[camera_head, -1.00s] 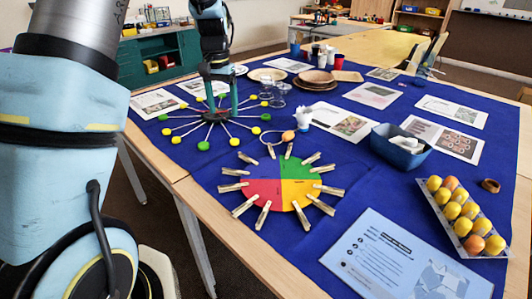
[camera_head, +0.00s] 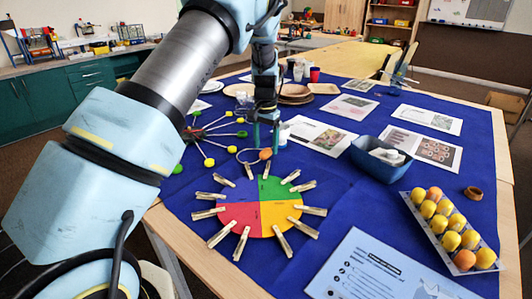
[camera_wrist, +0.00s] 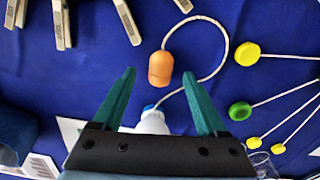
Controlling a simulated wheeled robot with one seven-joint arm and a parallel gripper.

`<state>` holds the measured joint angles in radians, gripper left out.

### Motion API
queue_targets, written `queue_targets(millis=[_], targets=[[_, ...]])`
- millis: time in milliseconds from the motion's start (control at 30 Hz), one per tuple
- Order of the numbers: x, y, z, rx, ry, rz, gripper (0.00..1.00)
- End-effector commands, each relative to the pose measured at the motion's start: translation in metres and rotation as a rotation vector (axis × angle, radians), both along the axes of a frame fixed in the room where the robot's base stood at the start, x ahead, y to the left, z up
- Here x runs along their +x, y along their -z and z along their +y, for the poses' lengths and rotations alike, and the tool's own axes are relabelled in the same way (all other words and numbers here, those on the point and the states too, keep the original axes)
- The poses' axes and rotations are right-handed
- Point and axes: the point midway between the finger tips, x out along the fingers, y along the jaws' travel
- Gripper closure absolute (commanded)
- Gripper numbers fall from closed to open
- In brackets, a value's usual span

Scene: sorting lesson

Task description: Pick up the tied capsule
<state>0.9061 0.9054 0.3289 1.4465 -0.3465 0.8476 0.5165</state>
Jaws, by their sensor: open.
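The tied capsule is a small orange capsule (camera_head: 265,154) on a pale cord, lying on the blue cloth just behind the coloured disc. In the wrist view the capsule (camera_wrist: 160,68) appears between and slightly beyond my fingertips, with its cord (camera_wrist: 226,45) looping to the right. My gripper (camera_head: 265,140) is open, its two green fingers pointing down close to the capsule; it also shows in the wrist view (camera_wrist: 158,76). Nothing is between the fingers' grip surfaces. How high the fingertips are above the cloth is hard to tell.
The coloured disc (camera_head: 250,205) is ringed with clothespins. A spoked piece with green and yellow ends (camera_head: 208,150) lies left. A blue bin (camera_head: 380,165) and an egg tray (camera_head: 447,232) are right.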

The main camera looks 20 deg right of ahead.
Motion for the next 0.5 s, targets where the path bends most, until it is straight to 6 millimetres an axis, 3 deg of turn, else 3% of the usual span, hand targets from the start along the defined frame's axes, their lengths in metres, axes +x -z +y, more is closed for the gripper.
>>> queue_targets(millis=[200, 433, 500], targets=[[0.0, 0.024, -0.001, 0.0, 0.0, 0.0, 0.25], [0.0, 0.026, -0.001, -0.001, 0.0, -0.001, 0.25], [0.0, 0.026, -0.001, -0.001, 0.0, -0.001, 0.3]])
